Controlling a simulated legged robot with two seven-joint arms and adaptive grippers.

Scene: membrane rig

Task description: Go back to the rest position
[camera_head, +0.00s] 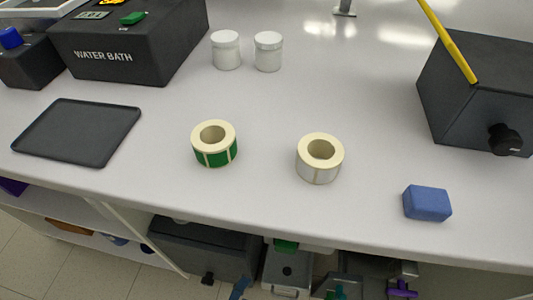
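Neither of my grippers shows clearly in the head view, so their opening cannot be seen. A green label roll (214,145) and a white label roll (320,159) stand apart on the white bench (260,205). A blue block (427,203) lies near the front edge at the right. Two white lidded jars (226,50) stand side by side at the back. A black tray (78,133) lies empty at the left.
A dark water bath box (128,45) stands at the back left. A dark box with a black knob (480,100) and a yellow bar (447,40) stands at the right.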

